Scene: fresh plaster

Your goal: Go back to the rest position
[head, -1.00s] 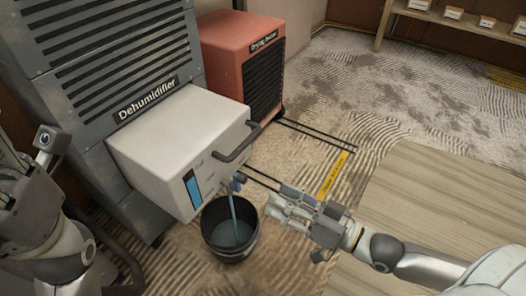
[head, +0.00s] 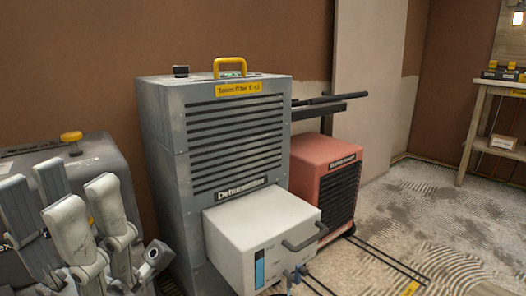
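My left gripper (head: 58,205) is at the lower left, its grey fingers pointing up with gaps between them. It is open and holds nothing that I can see. It is in front of a grey machine and apart from the dehumidifier (head: 170,150). My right gripper is out of view. The dehumidifier's white tank box (head: 245,240) juts from its front, with a blue level strip, a dark handle and a small tap (head: 298,272) at the bottom edge. The black bucket is out of view.
The grey machine with a yellow knob (head: 72,140) stands behind my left gripper. A red drying heater (head: 325,185) stands right of the dehumidifier. A wooden shelf (head: 468,135) is at the far right. The patterned floor (head: 400,215) between them is mostly clear.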

